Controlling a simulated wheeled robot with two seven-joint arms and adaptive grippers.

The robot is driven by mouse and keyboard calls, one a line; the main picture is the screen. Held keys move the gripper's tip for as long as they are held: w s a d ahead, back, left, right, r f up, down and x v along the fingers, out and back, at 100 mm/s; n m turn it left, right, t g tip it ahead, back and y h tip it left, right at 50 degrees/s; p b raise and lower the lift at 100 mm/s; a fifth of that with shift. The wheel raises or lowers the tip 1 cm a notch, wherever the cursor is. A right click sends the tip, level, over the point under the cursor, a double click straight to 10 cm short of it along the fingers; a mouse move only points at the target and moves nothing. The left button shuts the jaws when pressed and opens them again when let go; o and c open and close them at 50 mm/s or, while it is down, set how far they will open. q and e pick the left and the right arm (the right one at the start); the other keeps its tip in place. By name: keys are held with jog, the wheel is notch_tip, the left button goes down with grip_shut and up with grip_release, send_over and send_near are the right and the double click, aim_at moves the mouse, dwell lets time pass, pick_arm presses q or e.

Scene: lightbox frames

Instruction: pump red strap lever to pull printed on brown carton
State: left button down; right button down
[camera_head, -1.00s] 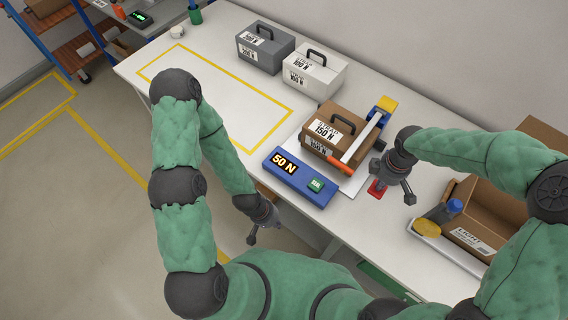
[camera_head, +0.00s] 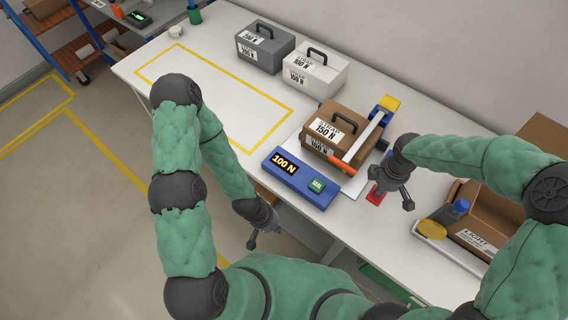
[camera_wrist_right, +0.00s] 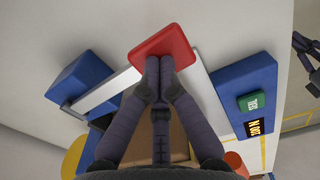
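The brown carton (camera_head: 330,135) has a dark handle and a printed 150 N label. It sits on a pale plate with a silver strap bar (camera_head: 362,136) across its top. The blue display box (camera_head: 301,178) in front reads 100 N and has a green button (camera_head: 317,186). The red lever pad (camera_head: 375,195) is at the right of the carton, partly hidden by my right gripper (camera_head: 392,200). In the right wrist view my right gripper (camera_wrist_right: 160,62) has its fingertips together at the red pad (camera_wrist_right: 165,42), seemingly touching it. My left gripper (camera_head: 265,236) hangs open and empty off the table's front edge.
Grey (camera_head: 265,48) and white (camera_head: 314,75) cases stand at the back. A yellow-outlined area (camera_head: 215,95) on the table is clear. An open cardboard box (camera_head: 490,207) with a blue-capped item (camera_head: 450,210) lies to the right.

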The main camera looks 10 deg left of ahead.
jog(key=shift+r+p, duration=2.95)
jog(key=shift+r, duration=0.6)
jog(key=shift+f, duration=0.15)
dwell(0.7)
jog(key=shift+f+b, duration=2.7)
jog(key=shift+f, duration=0.65)
jog(key=shift+r+p, duration=2.9)
jog(key=shift+r, duration=0.55)
